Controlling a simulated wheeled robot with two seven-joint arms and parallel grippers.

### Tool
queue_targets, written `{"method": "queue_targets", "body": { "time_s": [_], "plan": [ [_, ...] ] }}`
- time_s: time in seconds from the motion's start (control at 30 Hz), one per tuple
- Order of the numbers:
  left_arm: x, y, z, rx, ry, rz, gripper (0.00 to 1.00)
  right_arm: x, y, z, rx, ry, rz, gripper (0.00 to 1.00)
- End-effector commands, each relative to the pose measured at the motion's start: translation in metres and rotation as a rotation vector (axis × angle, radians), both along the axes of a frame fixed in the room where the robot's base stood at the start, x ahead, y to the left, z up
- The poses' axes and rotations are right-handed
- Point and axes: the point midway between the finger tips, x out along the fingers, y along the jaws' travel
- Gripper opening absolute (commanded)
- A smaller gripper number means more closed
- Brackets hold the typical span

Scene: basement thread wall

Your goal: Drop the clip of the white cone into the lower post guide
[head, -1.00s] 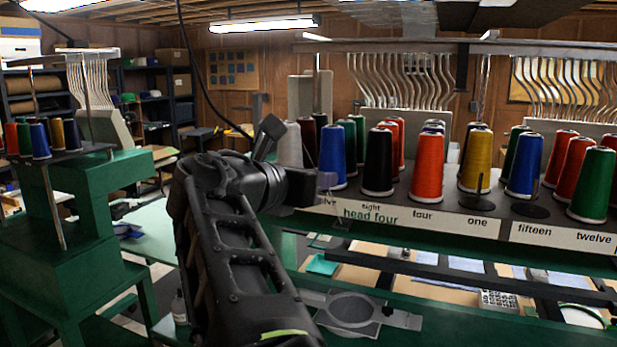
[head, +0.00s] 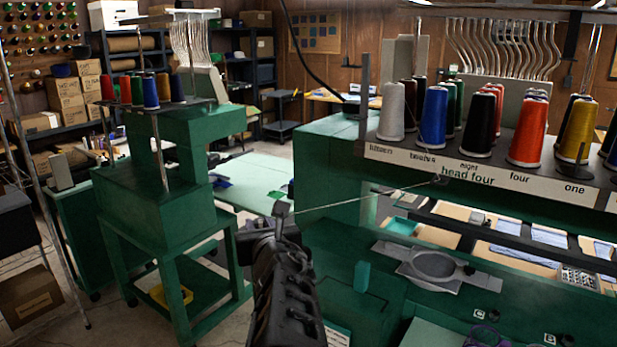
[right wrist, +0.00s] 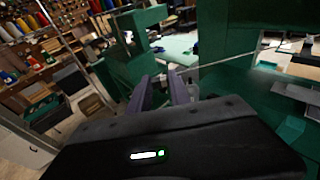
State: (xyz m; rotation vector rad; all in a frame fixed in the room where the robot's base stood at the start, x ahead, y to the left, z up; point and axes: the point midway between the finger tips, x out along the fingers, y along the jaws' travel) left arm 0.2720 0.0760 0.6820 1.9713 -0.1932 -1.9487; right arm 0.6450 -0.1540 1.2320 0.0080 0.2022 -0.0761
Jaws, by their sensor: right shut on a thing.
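The white cone (head: 391,112) stands upright at the left end of the cone shelf in the head view. My right gripper (head: 282,211) is left of the green machine, low and well away from the cone. A pale thread (head: 350,201) runs taut from it to a small dark fitting (head: 440,180) under the shelf's label strip; I cannot tell whether this is the lower post guide. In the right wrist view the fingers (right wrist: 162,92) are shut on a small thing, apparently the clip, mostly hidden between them. My left gripper is out of view.
Coloured cones, including a blue one (head: 432,116) and a black one (head: 480,124), crowd the shelf. A second green machine (head: 180,150) stands on the left. A grey hoop plate (head: 437,266) lies on the green bed. Open floor lies left of my arm.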

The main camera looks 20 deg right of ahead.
Motion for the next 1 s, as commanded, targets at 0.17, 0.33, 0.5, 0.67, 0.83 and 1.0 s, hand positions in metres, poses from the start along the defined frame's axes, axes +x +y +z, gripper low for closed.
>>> {"method": "queue_targets", "body": {
  "time_s": [0.17, 0.33, 0.5, 0.67, 0.83, 1.0],
  "plan": [
    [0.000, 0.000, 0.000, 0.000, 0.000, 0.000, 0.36, -0.021, 0.020, -0.091, -0.006, 0.010, 0.138, 0.00],
    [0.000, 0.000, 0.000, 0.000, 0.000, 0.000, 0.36, -0.054, -0.001, -0.160, -0.009, 0.009, 0.149, 0.00],
    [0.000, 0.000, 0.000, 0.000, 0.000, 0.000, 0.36, -0.078, -0.033, -0.200, -0.005, 0.004, 0.099, 0.00],
    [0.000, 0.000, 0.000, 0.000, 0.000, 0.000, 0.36, -0.086, -0.045, -0.212, -0.002, 0.000, 0.076, 0.00],
    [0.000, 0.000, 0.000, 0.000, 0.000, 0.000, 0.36, -0.086, -0.045, -0.213, 0.000, -0.003, 0.076, 0.00],
    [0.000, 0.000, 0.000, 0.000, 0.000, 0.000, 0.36, -0.086, -0.045, -0.212, 0.000, -0.003, 0.076, 0.00]
  ]
}}
